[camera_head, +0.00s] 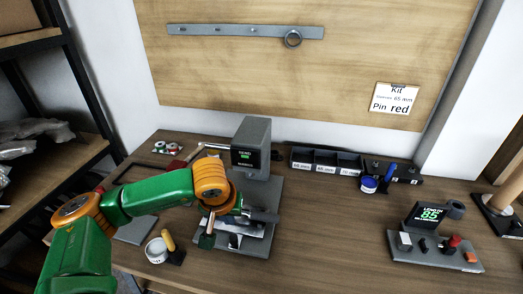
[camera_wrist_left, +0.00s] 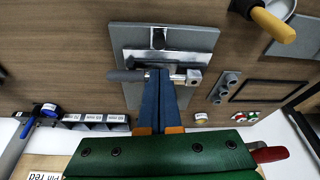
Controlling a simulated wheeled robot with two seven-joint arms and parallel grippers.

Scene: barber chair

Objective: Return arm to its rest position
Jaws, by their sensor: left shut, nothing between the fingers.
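My left arm comes in from the left in the head view, and my left gripper (camera_head: 238,212) is over the grey bench device (camera_head: 262,195). The device has an upright block with a small lit display (camera_head: 246,157) and a flat base. In the left wrist view, my blue fingers (camera_wrist_left: 160,75) are shut together with nothing between them. Their tips overlap a metal bar with a dark handle (camera_wrist_left: 125,76) across the device's base plate (camera_wrist_left: 205,42). I cannot tell whether they touch it. My right gripper is not in view.
A display unit (camera_head: 432,214) reading 85 stands to the right. A white tub (camera_head: 156,250) and yellow-handled tool (camera_head: 170,243) stand front left.

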